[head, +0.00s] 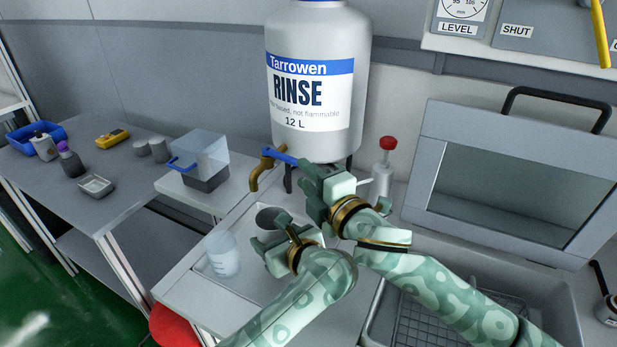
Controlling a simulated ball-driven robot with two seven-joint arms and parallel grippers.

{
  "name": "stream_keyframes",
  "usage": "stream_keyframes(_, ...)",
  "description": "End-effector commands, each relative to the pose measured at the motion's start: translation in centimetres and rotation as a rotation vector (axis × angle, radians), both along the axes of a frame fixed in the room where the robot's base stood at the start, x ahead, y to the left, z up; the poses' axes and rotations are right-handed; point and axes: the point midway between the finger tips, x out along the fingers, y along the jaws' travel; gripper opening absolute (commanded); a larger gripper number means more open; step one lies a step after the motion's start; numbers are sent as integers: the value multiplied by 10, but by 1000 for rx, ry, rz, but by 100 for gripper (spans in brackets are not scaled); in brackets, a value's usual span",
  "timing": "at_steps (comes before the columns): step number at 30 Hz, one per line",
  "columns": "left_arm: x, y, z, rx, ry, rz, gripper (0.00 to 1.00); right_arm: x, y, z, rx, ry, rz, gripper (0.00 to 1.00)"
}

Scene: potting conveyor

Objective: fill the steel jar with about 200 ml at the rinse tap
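The rinse tap (262,172) is a brass spout with a blue lever (281,153), low on the front of the big white RINSE container (318,90). The steel jar (269,217) is grey with a dark open mouth facing up, below the spout. My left gripper (279,238) is at the near side of the jar and appears shut on it; its fingers hide the jar's lower part. I see no water stream and cannot see the level inside. My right gripper (308,172) is at the lever's right end; whether its fingers grip the lever is hidden.
A clear beaker (222,254) stands left of the jar on a light tray (207,268). A red-topped bottle (384,168) stands behind my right gripper. A grey windowed cabinet (430,160) and a sink with a rack (440,325) lie right. The left bench holds small items.

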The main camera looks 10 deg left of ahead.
Motion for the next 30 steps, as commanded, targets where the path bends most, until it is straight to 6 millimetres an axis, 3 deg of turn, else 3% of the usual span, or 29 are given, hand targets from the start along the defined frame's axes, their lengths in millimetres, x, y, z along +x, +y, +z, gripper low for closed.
stream_keyframes(8, 0, 0, 0, 1, -1, 0, 36, -3, -2, 0, 1, -1, 1, 31)
stream_keyframes(10, 0, 0, 0, 1, -1, 0, 36, -2, -2, 2, 0, -4, 0, 36)
stream_keyframes(14, 0, 0, 0, 1, -1, 0, 36, 13, -18, 17, -53, -67, -24, 36)
stream_keyframes(18, 0, 0, 0, 1, -1, 0, 36, 35, -47, 40, -283, -378, -37, 36)
stream_keyframes(21, 0, 0, 0, 1, -1, 0, 36, 37, -55, 48, -498, -644, 14, 36)
stream_keyframes(27, 0, 0, 0, 1, -1, 0, 36, 23, -55, 22, -869, -1041, 191, 36)
stream_keyframes(30, 0, 0, 0, 1, -1, 0, 36, 14, -49, 9, -964, -1161, 271, 36)
